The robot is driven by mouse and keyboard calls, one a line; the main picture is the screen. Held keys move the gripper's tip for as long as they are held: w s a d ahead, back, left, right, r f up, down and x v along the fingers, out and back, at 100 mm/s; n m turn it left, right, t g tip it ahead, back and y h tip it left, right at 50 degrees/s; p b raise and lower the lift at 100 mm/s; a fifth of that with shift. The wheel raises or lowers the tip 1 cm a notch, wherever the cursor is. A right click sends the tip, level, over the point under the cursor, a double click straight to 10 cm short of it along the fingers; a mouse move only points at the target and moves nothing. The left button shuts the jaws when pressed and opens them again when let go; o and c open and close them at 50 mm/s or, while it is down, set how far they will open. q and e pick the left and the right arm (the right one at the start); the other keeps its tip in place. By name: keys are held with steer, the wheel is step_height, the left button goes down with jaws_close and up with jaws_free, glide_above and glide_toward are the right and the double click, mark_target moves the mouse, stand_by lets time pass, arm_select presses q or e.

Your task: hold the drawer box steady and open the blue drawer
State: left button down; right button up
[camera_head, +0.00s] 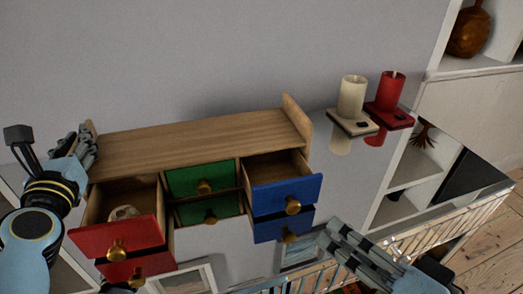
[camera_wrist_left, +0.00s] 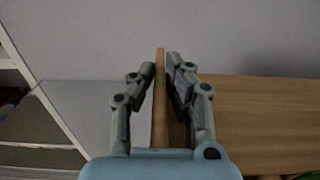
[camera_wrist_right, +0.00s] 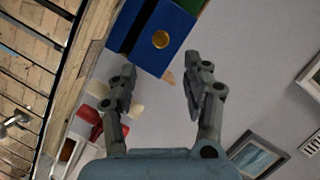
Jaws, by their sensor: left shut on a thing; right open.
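The wooden drawer box (camera_head: 195,140) hangs on the wall with red, green and blue drawers. The upper blue drawer (camera_head: 272,197) stands pulled out, its inside partly visible, with a brass knob (camera_head: 292,206). A lower blue drawer (camera_head: 268,231) sits beneath it. My left gripper (camera_head: 86,140) is shut on the box's left side panel, a thin wooden edge (camera_wrist_left: 160,110) between its fingers. My right gripper (camera_head: 327,240) is open and empty, below and right of the blue drawers. In the right wrist view a blue front (camera_wrist_right: 160,25) with a knob (camera_wrist_right: 161,40) lies beyond its fingertips.
The upper red drawer (camera_head: 115,236) is pulled out with a pale object (camera_head: 124,212) inside. Green drawers (camera_head: 203,178) are in the middle. A cream candle (camera_head: 351,97) and a red candle (camera_head: 391,91) stand on small shelves at right. A railing (camera_head: 440,232) runs at lower right.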

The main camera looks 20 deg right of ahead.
steer(key=shift+v, duration=0.95)
arm_select(q)
steer(key=c, duration=1.3)
jaws_free()
steer(key=shift+o, duration=0.2)
